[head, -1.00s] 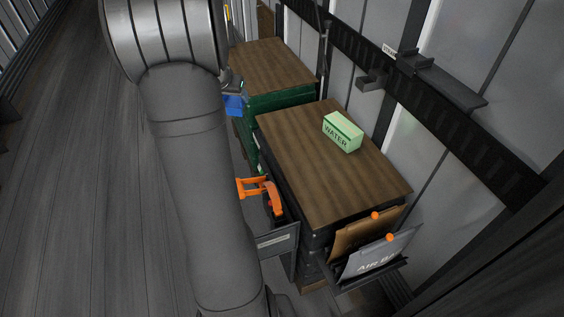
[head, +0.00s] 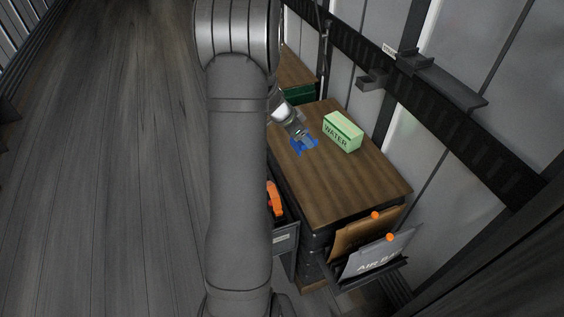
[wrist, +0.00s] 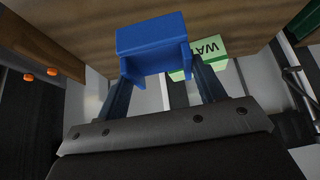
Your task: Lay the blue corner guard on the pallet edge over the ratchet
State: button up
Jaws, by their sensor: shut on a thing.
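The blue corner guard (head: 303,144) is held at the tip of my gripper (head: 300,137), over the wood top of the near stack, left of the green water box. In the wrist view the guard (wrist: 153,42) sits between the two fingers of my gripper (wrist: 160,75), which are shut on it. I cannot tell whether the guard touches the wood. An orange ratchet (head: 274,199) shows at the near stack's left side, partly hidden by my arm. The pallet edge by it is not clearly visible.
The green WATER box (head: 342,131) stands on the near wood top (head: 345,185). A holder (head: 375,274) with a brown envelope and an AIR BAG sleeve hangs at the front right. A second, green-sided stack (head: 300,94) is behind. The floor at left is clear.

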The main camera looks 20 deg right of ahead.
jog(key=shift+s+d+f+m, duration=0.15)
jog(key=shift+s+d+m, duration=0.25)
jog(key=shift+d, duration=0.4)
jog(key=shift+s+d+f+g, duration=0.1)
jog(key=shift+d+f+g, duration=0.05)
jog(key=shift+g, duration=0.15)
jog(key=shift+w+a+f, duration=1)
jog(key=shift+w+f, duration=0.55)
jog(key=shift+f, duration=0.25)
jog(key=shift+w+a+f, duration=1.05)
jog(key=shift+w+f, duration=0.55)
jog(key=shift+f, duration=0.2)
jog(key=shift+w+a+f, duration=1)
jog(key=shift+w+f, duration=0.55)
jog(key=shift+f, duration=0.25)
jog(key=shift+f, duration=0.6)
jog(key=o, duration=1)
